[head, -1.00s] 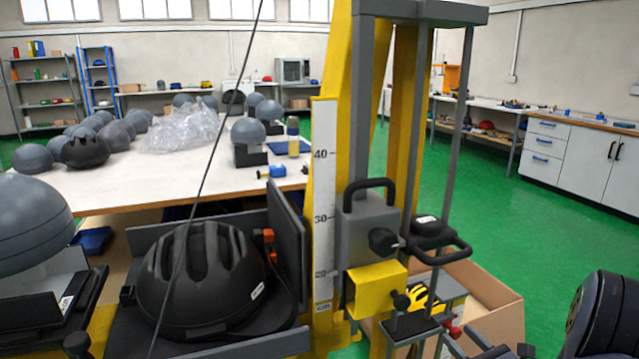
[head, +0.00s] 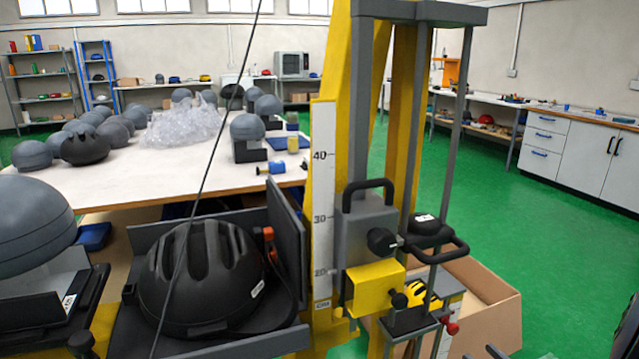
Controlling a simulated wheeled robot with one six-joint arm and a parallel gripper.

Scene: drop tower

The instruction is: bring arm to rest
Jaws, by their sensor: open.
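The tall yellow and grey drop tower (head: 358,100) stands in the middle of the head view, with a white height scale (head: 323,190) on its front. A dark part of my arm (head: 628,325) shows only at the lower right edge. Small dark pieces at the bottom edge, right of the tower, are cut off, and I cannot tell what they belong to. I cannot make out my gripper in this view.
A black helmet (head: 200,275) sits in a dark open tray (head: 150,237) left of the tower. A cardboard box (head: 490,325) stands behind the tower's foot. A white table (head: 110,190) holds several grey domes. Green floor (head: 560,230) is clear at right.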

